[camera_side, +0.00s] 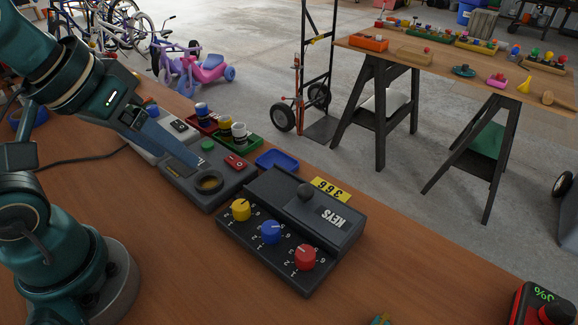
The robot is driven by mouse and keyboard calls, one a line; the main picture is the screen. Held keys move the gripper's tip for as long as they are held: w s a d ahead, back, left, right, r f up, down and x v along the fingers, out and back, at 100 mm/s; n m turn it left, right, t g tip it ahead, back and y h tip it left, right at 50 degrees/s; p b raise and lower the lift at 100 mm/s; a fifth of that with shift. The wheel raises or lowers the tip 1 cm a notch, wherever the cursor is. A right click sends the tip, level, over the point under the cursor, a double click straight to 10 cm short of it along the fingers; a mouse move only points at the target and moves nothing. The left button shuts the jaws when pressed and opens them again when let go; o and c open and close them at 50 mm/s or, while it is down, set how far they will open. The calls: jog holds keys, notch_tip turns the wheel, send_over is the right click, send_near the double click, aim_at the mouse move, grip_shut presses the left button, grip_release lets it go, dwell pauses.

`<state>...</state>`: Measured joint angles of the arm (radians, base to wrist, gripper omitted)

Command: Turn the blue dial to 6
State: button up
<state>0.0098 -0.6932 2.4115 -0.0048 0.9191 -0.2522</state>
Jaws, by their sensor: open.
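The blue dial (271,232) is the middle one of three on a dark grey box (340,238) marked KEYS. It has a pale pointer line on top and small white digits printed around it; I cannot read which digit the line points at. A yellow dial (241,210) is to its left and a red dial (305,257) to its right. My gripper (194,157) is above another grey box, up and left of the dials and apart from them. It is open, with nothing visible between its fingers, which overlap in this view.
The grey box (190,187) under my gripper has a round cup and green button. A blue tray (277,160) and paint-like pots (239,133) stand behind.

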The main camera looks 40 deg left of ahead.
jog(key=shift+w+d+r+m, duration=0.2)
jog(key=shift+r+m, duration=0.25)
jog(key=shift+m, duration=0.45)
jog(key=shift+s+a+f+m, duration=0.25)
jog(key=shift+s+f, duration=0.2)
jog(key=shift+f, duration=0.15)
jog(key=shift+s+a+f+m, duration=0.1)
jog(key=shift+s+f+m, duration=0.15)
jog(key=shift+s+f, duration=0.25)
jog(key=shift+w+f, duration=0.1)
